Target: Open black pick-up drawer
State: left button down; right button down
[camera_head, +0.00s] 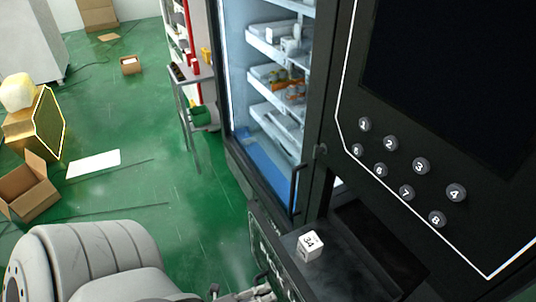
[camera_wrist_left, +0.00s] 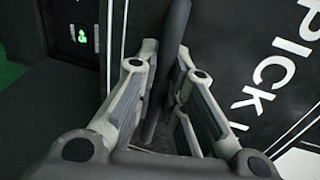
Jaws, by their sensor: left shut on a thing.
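The black pick-up drawer (camera_head: 345,278) sits low on the vending machine, pulled out at least partly. A small white box marked 34 (camera_head: 310,244) is in it. In the left wrist view, the drawer's black front (camera_wrist_left: 262,35) has white "PICK" lettering and stands tilted in the picture. My left gripper (camera_head: 258,292) is at the drawer front, at the bottom edge of the head view. In the left wrist view, its two fingers are shut on the black bar handle (camera_wrist_left: 174,30), which passes between them. My right gripper is not in view.
The black vending machine has numbered buttons (camera_head: 407,192) and a glass-fronted cabinet with shelves (camera_head: 270,85). A small table (camera_head: 190,80) stands beyond it. Open cardboard boxes (camera_head: 28,188) and a white sheet (camera_head: 93,163) lie on the green floor at left. Floor left of the drawer is mostly clear.

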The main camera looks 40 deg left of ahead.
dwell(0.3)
pick_arm(q)
jog(key=c, duration=1.5)
grip_release()
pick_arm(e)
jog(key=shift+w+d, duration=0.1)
pick_arm(q)
jog(key=v, duration=1.2)
jog(key=shift+f, duration=0.1)
